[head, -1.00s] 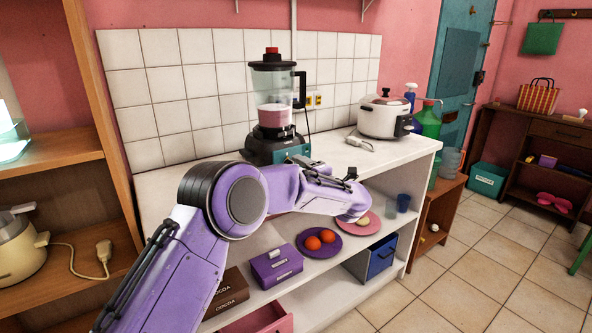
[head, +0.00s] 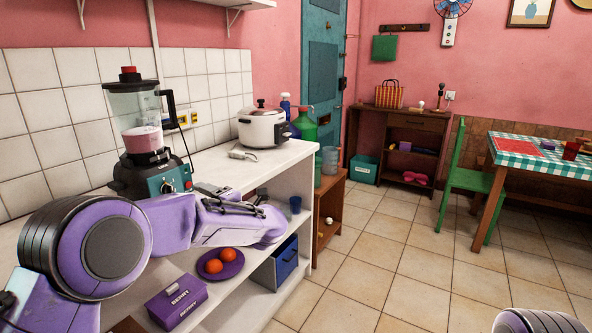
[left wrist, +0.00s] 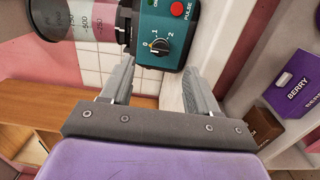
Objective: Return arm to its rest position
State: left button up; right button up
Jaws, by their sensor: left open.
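My left arm (head: 165,225) reaches in from the lower left of the head view, in front of the counter. In the left wrist view my left gripper (left wrist: 158,68) is open, with nothing between its two grey fingers. The blender (left wrist: 158,38), with its teal base and dial, lies beyond the fingertips and appears sideways there. In the head view the blender (head: 146,135) stands upright on the counter, behind my arm. My right gripper is not in view.
The white counter (head: 215,172) holds a rice cooker (head: 262,128). On the shelf below are a purple plate with tomatoes (head: 228,254), a purple berry box (head: 177,302) and a blue bin (head: 287,258). Open tiled floor (head: 400,265) lies right; a green chair (head: 470,181) stands by the table.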

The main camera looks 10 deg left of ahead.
pick_arm(q)
jog(key=s+d+f+m+t+h+p, duration=0.25)
jog(key=f+m+t+h, duration=0.4)
jog(key=f+m, duration=0.85)
jog(key=s+d+f+m+g+h+p, duration=0.1)
jog(key=s+f+m+g+h+p, duration=0.25)
jog(key=s+f, duration=0.75)
jog(key=s+f+m+g+h+p, duration=0.1)
jog(key=s+f+m+g, duration=0.1)
jog(key=s, duration=0.8)
jog(key=s+a+f+m+g+h+p, duration=0.1)
jog(key=s+f+g, duration=0.2)
jog(key=s, duration=0.7)
jog(key=s+a+f+m+g+h+p, duration=0.1)
jog(key=s+f, duration=0.3)
jog(key=s, duration=0.6)
jog(key=shift+s+f+m+g, duration=0.2)
jog(key=shift+f+m+g, duration=0.1)
jog(key=shift+m+g, duration=0.5)
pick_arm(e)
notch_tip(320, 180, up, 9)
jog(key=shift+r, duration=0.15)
pick_arm(q)
jog(key=shift+w, duration=0.1)
jog(key=shift+c, duration=0.2)
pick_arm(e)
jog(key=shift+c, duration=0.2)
